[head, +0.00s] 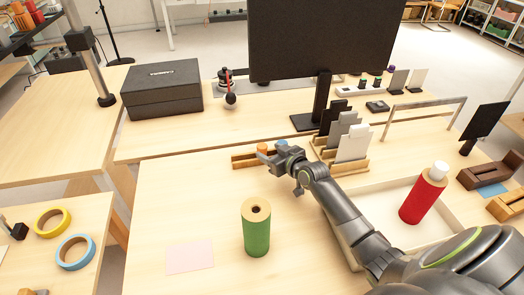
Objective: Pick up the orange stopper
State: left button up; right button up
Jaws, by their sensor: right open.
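The orange stopper (262,147) is small and sits at the wooden rack (243,161) near the back of the front table. A blue stopper (281,143) shows just right of it. My right gripper (278,168) reaches in from the right and is open over the rack's right part, very close to the orange stopper. The gripper hides part of the rack and the stopper's lower part; I cannot tell whether they touch. A green cylinder (256,232) with a hole in its top stands upright in front. My left gripper does not show.
A red cylinder with a white top (424,194) stands in a pale tray (349,222) at right. Card holders (350,148) stand right of my gripper, with a dark monitor (320,40) behind. A pink sheet (189,257) lies at front left. The table's left part is clear.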

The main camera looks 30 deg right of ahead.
aim_at(265, 149)
jog(key=shift+b+x, duration=0.3)
jog(key=shift+x, duration=2.5)
jog(key=c, duration=1)
